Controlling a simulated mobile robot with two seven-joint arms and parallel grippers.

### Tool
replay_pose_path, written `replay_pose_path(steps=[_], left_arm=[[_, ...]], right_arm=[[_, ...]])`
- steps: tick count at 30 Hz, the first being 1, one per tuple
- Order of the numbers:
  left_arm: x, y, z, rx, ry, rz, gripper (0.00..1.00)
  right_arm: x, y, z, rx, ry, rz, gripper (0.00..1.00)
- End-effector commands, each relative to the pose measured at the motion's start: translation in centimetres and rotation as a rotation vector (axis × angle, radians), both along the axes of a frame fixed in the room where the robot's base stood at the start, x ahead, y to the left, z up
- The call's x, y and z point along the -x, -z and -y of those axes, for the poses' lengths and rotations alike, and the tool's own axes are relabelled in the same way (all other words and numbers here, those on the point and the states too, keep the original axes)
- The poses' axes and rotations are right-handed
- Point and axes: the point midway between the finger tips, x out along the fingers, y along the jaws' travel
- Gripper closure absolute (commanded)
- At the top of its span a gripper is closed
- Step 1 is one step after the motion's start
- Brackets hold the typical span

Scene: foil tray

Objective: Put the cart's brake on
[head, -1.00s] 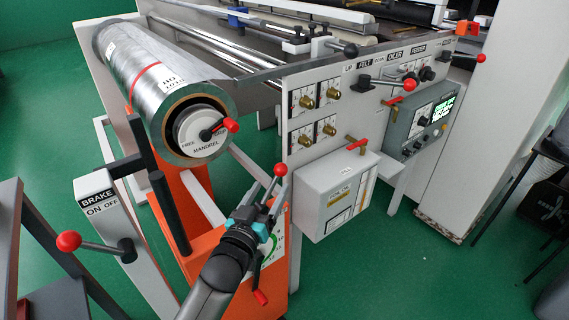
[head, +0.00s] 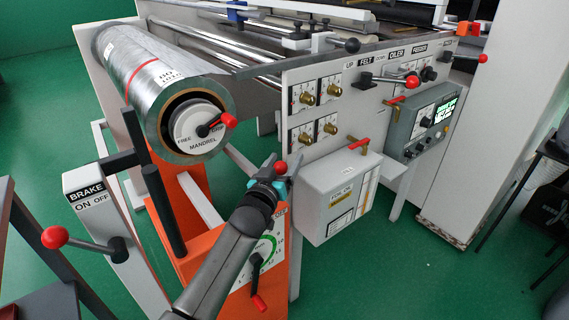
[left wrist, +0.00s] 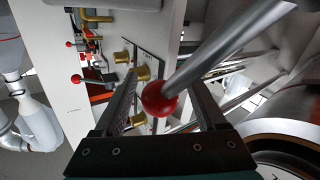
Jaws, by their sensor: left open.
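The cart's brake panel (head: 87,198) is a pale post at the left of the head view, marked BRAKE, ON at left and OFF at right. Its black lever runs left from a pivot (head: 120,249) to a red ball (head: 54,237), on the ON side. My left gripper (head: 277,173) is well to the right of this lever, above the cart's orange body. It is open around or beside another red ball, on a metal rod. In the left wrist view this ball (left wrist: 160,98) appears between the fingers; contact cannot be told. My right gripper is out of view.
The foil roll (head: 140,75) sits on its mandrel (head: 196,130) above the cart. A dark upright post (head: 165,210) stands between the brake panel and my left arm. A dial with a red-tipped handle (head: 258,302) is on the orange body. A white box (head: 335,195) is close at right.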

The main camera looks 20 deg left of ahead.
Motion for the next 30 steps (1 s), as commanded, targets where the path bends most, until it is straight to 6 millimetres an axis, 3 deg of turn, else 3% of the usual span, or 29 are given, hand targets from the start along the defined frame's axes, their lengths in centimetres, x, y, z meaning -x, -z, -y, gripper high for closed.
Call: replay_pose_path(steps=[12,30], left_arm=[[-0.36,0.0,0.06,0.001,0.0,-0.001,0.29],[-0.34,0.01,0.07,0.001,0.0,-0.001,0.96]], right_arm=[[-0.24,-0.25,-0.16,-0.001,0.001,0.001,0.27],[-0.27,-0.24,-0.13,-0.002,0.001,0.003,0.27]])
